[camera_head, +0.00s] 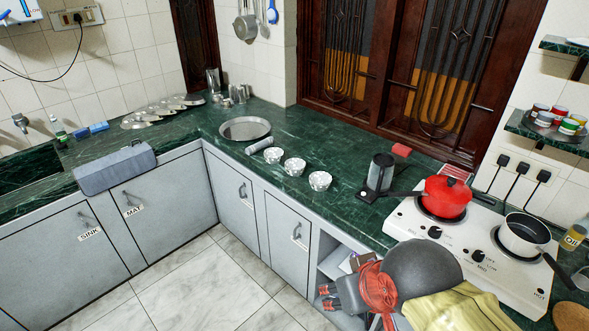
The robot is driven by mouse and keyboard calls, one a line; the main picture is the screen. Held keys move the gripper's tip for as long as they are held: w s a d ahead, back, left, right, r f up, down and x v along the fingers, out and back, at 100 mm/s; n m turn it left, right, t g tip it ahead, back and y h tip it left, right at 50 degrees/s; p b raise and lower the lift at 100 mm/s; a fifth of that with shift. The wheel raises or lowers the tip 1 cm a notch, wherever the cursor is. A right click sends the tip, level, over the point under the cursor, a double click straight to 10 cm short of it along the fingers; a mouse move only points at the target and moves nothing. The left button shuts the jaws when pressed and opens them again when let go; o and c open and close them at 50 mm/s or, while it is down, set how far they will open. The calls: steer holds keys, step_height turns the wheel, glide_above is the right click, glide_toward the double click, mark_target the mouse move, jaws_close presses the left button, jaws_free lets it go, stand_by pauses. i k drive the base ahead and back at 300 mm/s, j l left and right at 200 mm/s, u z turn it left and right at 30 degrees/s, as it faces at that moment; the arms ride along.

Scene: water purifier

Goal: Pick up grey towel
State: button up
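The grey towel (115,170) hangs over the front edge of the green counter at the left, just right of the sink. It lies partly on the counter top and partly down the cabinet front, above the SINK and MAT doors. My gripper (326,296) is low at the bottom right, in front of the cabinets and far from the towel. It is black with reddish fingertips that point left. The two tips look apart, with nothing between them.
A stove (470,255) with a red pot (446,197) stands at right. The tiled floor (195,285) is clear.

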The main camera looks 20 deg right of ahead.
mark_target(249, 150)
steer(key=i+j+z, duration=0.1)
steer(key=i+j, duration=0.2)
steer(key=i, duration=0.4)
steer(key=i+j+z, duration=0.15)
steer(key=i+j, duration=0.2)
steer(key=i, duration=0.35)
steer(key=i+j+z, duration=0.1)
steer(key=i+j, duration=0.35)
steer(key=i, duration=0.2)
steer(key=i+j+z, duration=0.15)
steer(key=i+j, duration=0.35)
steer(key=i, duration=0.15)
